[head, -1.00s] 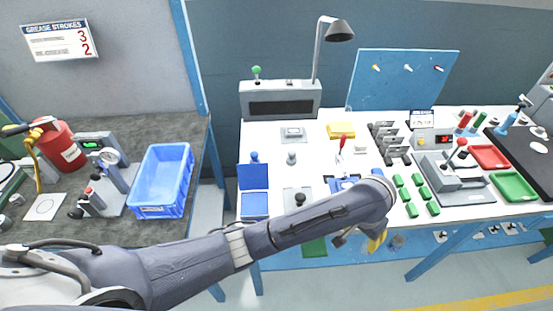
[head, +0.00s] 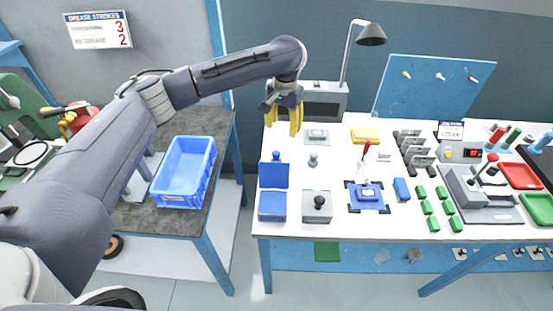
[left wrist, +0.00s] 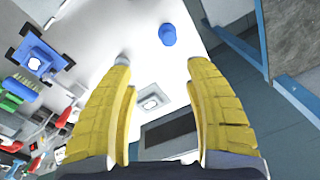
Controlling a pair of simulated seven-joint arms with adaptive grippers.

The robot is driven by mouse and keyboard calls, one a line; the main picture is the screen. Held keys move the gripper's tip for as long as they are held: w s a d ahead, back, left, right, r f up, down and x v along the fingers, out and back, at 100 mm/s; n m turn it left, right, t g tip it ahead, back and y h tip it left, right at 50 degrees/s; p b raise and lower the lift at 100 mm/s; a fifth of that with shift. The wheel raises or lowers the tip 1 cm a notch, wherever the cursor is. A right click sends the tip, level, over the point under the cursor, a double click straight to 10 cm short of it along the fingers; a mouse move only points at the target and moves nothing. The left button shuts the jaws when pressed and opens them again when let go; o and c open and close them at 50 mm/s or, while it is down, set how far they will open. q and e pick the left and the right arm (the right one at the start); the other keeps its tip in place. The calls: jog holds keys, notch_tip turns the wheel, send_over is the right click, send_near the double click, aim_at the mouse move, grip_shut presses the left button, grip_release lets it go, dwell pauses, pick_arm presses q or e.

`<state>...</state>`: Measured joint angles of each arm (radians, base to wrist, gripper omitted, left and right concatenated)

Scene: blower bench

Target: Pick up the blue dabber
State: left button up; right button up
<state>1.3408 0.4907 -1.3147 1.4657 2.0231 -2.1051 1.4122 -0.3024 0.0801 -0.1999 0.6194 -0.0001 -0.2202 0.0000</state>
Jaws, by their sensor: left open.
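The blue dabber (head: 276,156) stands on the white bench near its left edge, just behind the raised blue lid (head: 274,175) of a blue ink pad box (head: 272,206). In the left wrist view the dabber (left wrist: 167,36) shows as a short blue knob at the top, beyond the fingertips and apart from them. My left gripper (head: 284,132) is above the back left of the bench, fingers pointing down, open and empty. Its yellow fingers (left wrist: 159,62) stand wide apart in the left wrist view. My right gripper is not in view.
A grey knob (head: 313,160) and a white plate (head: 317,135) are right of the dabber. A grey machine (head: 325,100) and a lamp (head: 371,35) stand behind. A blue crate (head: 206,190) sits on the side bench to the left. A blue fixture (head: 367,197) is further right.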

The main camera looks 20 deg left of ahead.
aim_at(276, 152)
pick_arm(q)
jog(key=shift+n, duration=0.5)
jog(key=f, duration=0.5)
jog(key=a+f, duration=0.1)
jog(key=f, duration=0.4)
jog(key=a+f, duration=0.1)
jog(key=f, duration=0.4)
jog(key=shift+w+a+f, duration=0.2)
jog(key=shift+w+a, duration=0.05)
jog(key=shift+c, duration=0.4)
grip_shut()
